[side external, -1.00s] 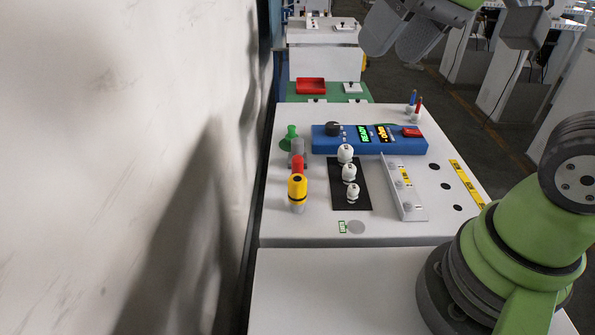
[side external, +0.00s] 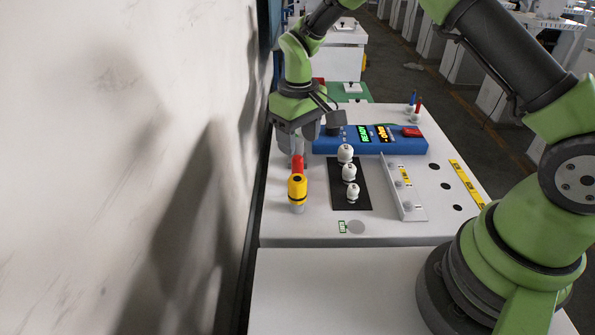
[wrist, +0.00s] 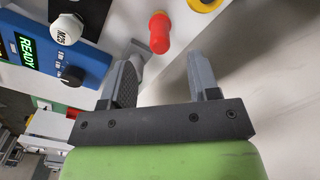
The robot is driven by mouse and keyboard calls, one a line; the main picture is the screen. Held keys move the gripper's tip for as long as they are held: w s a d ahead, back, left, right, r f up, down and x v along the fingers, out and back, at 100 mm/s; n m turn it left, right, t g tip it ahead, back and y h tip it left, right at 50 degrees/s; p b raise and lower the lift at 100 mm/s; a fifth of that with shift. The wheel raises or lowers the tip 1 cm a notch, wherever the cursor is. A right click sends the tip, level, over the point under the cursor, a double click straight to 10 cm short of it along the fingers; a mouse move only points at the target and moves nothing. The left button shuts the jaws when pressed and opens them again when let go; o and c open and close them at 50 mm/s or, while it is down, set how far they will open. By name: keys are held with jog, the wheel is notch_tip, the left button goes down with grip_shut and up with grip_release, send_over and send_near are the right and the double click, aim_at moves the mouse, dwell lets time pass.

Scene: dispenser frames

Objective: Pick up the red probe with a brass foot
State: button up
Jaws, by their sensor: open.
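A red piece (side external: 297,164) stands in the row at the left side of the white table, just behind a yellow piece (side external: 297,186). It also shows in the wrist view as a red rounded body (wrist: 160,33) at top centre. My gripper (side external: 297,147) points down just behind the red piece. In the wrist view my gripper (wrist: 164,62) is open and empty, and the red piece shows beyond the gap between its fingertips. The green and grey pieces of this row are hidden by my gripper in the side view.
A blue console (side external: 400,145) lies close right of my gripper. White knobbed pieces (side external: 349,172) stand on a black mat (side external: 337,203). A thin red stick (side external: 418,104) stands at the back right. The wall (side external: 200,200) rises close on the left.

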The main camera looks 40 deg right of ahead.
aim_at(297, 157)
jog(key=f, duration=0.8)
jog(key=shift+w, duration=0.2)
jog(key=c, duration=1)
